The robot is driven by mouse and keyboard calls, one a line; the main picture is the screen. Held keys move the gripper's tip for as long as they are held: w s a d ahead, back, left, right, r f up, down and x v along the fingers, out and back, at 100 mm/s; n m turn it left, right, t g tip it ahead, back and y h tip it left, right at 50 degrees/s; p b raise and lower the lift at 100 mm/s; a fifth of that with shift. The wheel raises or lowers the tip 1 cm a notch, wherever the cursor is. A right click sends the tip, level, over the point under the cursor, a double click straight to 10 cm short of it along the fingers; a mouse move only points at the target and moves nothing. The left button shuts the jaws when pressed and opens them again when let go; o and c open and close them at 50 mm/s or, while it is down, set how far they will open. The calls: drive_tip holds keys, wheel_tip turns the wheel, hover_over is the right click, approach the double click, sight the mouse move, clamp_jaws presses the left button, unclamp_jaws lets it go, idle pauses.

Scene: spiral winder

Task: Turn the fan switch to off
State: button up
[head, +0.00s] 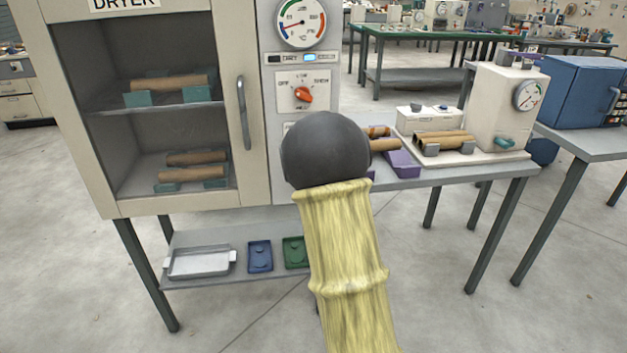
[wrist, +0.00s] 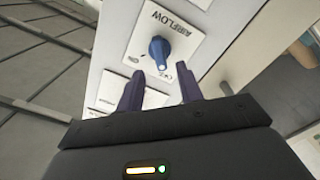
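The likely fan switch is a blue knob (wrist: 159,50) on a white plate marked AIRFLOW in the wrist view. A pale mark shows at the knob's lower end, on the side of a small label that looks like OFF; another label at left looks like ON. My gripper (wrist: 158,72) is open, its two dark purple fingers apart, tips just below the knob to its left and right. The knob is not between closed fingers, and contact cannot be told. In the head view my arm hides this knob and the gripper, in front of the dryer (head: 128,204).
An orange selector knob (head: 303,95) sits below a round gauge (head: 301,22) on the dryer's panel. The dryer door's handle (head: 243,112) is left of it. A side table (head: 508,168) with tubes and a white machine (head: 505,105) stands to the right.

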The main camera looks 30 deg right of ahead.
drive_tip(key=v, duration=1.2)
drive_tip(key=shift+s+b, duration=0.2)
drive_tip(key=shift+b, duration=0.15)
drive_tip(key=shift+s+a, duration=0.1)
drive_tip(key=shift+a, duration=0.15)
drive_tip(key=s+a+f+m+g+y, duration=0.3)
drive_tip(key=s+a+f+g, duration=0.35)
drive_tip(key=f, duration=0.25)
drive_tip(key=s+a+f+m+g+y, duration=0.1)
drive_tip(key=s+a+f+g, duration=0.25)
drive_tip(key=s, duration=0.35)
drive_tip(key=s+a+f+m+g+y, duration=0.1)
drive_tip(key=s+a+f+g, duration=0.1)
drive_tip(key=s+a+g, duration=0.3)
drive_tip(key=w+d+p+v, duration=0.1)
drive_tip(key=w+p+v, duration=0.2)
drive_tip(key=p+v, duration=1.9)
drive_tip(key=shift+r, duration=0.6)
